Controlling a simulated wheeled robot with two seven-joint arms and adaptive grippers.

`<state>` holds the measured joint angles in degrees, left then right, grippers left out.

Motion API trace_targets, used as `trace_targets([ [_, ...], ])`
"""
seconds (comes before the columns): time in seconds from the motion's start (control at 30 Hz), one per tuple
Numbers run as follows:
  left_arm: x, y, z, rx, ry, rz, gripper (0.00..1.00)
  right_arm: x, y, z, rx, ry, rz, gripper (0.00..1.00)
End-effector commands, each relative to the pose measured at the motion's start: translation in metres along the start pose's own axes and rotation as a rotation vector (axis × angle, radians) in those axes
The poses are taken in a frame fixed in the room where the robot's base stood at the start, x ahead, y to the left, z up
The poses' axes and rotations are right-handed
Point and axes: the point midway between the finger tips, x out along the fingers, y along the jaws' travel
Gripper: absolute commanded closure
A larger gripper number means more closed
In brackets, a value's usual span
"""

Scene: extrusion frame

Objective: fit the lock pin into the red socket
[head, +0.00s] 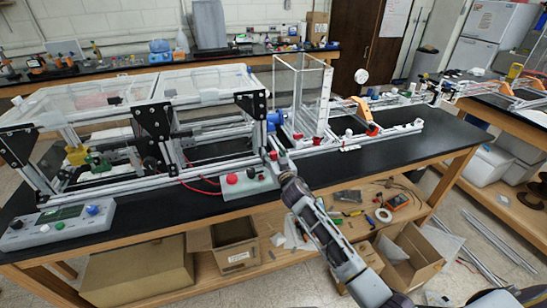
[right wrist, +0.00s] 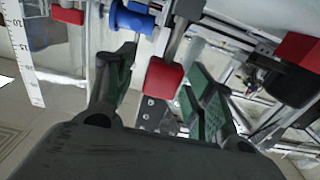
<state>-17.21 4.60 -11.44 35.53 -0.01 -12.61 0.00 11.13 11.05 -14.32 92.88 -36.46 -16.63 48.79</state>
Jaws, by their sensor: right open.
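My right gripper (head: 273,164) reaches up to the front of the extrusion frame in the head view. In the right wrist view its two green-padded fingers (right wrist: 160,72) are open and spread. A red block (right wrist: 162,78) on the end of a grey bar shows between them, with gaps on both sides. I cannot tell whether this block is the red socket or part of the lock pin. Another red piece (right wrist: 68,14) is at the upper left, beside a blue cylinder (right wrist: 132,20). No separate lock pin is clearly visible. My left gripper is not in view.
The extrusion frame (head: 208,127) covers much of the black bench (head: 400,150). A control box with a red button (head: 232,179) sits left of my right gripper, with red cables nearby. A clear panelled box (head: 300,95) stands behind. Bare bench lies to the right.

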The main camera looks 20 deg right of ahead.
Motion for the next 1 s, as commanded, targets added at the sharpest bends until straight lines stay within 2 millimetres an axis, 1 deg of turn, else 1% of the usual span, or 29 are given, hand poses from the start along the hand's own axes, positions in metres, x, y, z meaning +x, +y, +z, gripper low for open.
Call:
trace_targets([
  [0.23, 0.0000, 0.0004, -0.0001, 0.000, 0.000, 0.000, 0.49, -0.0002, -0.0001, 0.0001, 0.000, 0.000, 0.000, 0.46],
  [0.6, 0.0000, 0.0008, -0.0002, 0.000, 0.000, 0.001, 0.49, -0.0003, -0.0001, 0.0001, 0.000, 0.000, 0.000, 0.94],
  [0.63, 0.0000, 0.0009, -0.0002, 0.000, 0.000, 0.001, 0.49, -0.0002, -0.0001, -0.0001, 0.000, 0.000, 0.000, 0.96],
  [0.87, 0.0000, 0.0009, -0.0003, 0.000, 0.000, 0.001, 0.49, -0.0002, -0.0001, -0.0005, 0.000, 0.000, 0.000, 0.97],
  [1.0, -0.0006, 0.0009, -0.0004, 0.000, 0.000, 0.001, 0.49, 0.0000, 0.0001, -0.0050, -0.001, 0.002, 0.000, 0.97],
])
